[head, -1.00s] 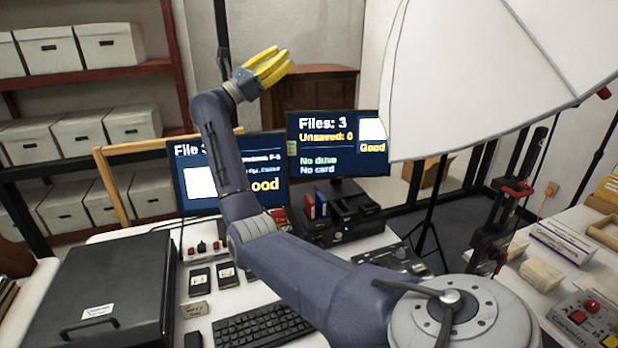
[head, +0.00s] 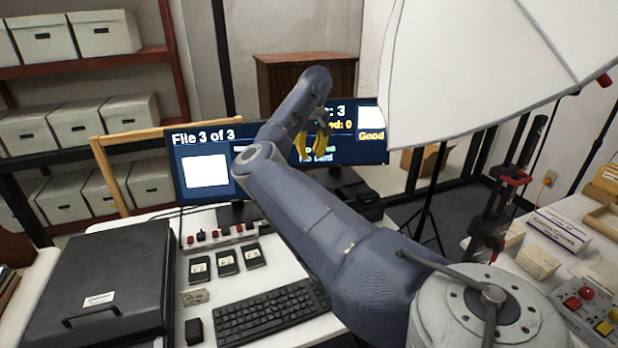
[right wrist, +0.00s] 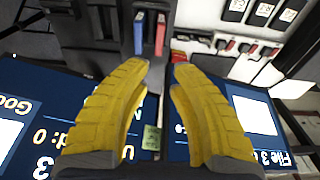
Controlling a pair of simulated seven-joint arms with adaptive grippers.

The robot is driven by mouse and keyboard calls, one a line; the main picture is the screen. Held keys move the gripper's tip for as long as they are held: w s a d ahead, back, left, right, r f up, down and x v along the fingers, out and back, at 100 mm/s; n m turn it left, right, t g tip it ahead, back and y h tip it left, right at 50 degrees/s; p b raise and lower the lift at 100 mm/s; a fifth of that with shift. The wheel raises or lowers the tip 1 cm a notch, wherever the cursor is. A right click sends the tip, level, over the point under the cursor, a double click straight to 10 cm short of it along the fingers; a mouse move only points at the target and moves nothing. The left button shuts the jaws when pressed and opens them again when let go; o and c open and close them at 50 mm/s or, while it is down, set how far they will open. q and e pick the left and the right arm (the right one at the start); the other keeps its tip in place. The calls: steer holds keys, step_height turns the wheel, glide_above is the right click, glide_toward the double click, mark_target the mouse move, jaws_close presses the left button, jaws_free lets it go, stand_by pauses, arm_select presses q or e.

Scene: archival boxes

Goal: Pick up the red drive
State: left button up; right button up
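The red drive (right wrist: 160,33) stands upright beside a blue drive (right wrist: 139,33) in the right wrist view, just beyond my fingertips. In the head view both are hidden behind my right arm. My right gripper (right wrist: 161,68) has two yellow fingers, spread apart with nothing between them. In the head view my right gripper (head: 313,146) hangs in front of the right monitor, fingers pointing down. The red drive lies roughly in line with the gap between the fingers, apart from them. My left gripper is not in view.
Two monitors (head: 205,136) stand behind the gripper. A strip with red plugs (head: 218,233), several dark cards (head: 227,261), a keyboard (head: 270,312) and a black case (head: 103,285) are on the table. A large white umbrella (head: 470,70) hangs at the upper right.

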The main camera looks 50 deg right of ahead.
steer(key=f, duration=0.6)
steer(key=w+f, duration=0.1)
steer(key=f, duration=0.2)
steer(key=shift+d+f, duration=0.3)
steer(key=shift+f, duration=0.05)
steer(key=shift+w+d+f, duration=0.1)
steer(key=shift+w+f, duration=0.1)
steer(key=shift+f, duration=0.8)
steer(key=shift+w+d+f, duration=0.1)
steer(key=shift+w+f, duration=0.05)
steer(key=shift+f, duration=0.85)
steer(key=shift+w+d+f, duration=0.1)
steer(key=shift+w+f, duration=0.1)
steer(key=shift+f, duration=0.8)
steer(key=shift+o, duration=0.2)
steer(key=shift+a, duration=0.1)
jaws_close()
